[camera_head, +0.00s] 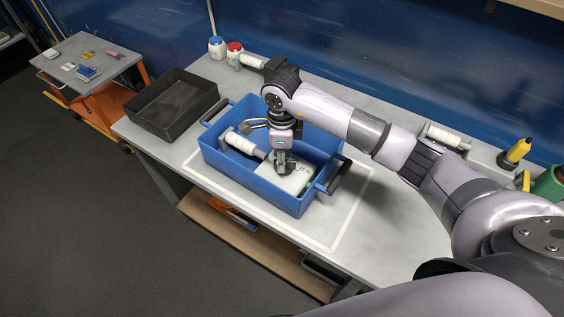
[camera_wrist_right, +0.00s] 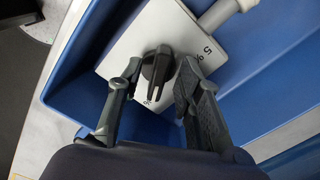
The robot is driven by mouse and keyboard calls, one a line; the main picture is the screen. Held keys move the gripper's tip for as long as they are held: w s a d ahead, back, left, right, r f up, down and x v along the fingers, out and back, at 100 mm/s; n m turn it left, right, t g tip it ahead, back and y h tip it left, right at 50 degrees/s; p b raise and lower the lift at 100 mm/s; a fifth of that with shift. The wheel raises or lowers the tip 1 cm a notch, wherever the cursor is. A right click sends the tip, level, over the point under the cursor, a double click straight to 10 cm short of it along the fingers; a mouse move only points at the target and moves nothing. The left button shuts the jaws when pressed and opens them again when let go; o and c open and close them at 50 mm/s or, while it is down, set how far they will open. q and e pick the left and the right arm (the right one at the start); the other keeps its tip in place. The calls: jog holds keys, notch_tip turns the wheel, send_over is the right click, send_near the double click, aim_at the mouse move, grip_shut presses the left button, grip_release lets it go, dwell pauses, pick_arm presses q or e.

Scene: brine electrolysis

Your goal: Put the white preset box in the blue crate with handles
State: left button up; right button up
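The white preset box (camera_head: 297,181), marked "5 %", is inside the blue crate (camera_head: 252,184) with dark handles, towards its right end. In the right wrist view the white box (camera_wrist_right: 141,39) has a black knob (camera_wrist_right: 157,68) on its face. My right gripper (camera_head: 282,166) reaches down into the crate over the box. In the wrist view its two fingers (camera_wrist_right: 160,78) stand apart on either side of the knob, with gaps visible, so it is open. My left gripper is not in view.
A white cylinder (camera_head: 239,142) lies in the crate's left part. A black open tray (camera_head: 171,103) stands left of the crate. Blue-lidded (camera_head: 216,46) and red-lidded (camera_head: 234,53) containers stand at the back. A yellow-topped item (camera_head: 518,150) stands at the right. A pale outline (camera_head: 345,222) marks the bench around the crate.

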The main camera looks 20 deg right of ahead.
notch_tip(320, 180, up, 10)
jog(key=b, duration=0.2)
jog(key=shift+f, duration=0.15)
dwell(0.4)
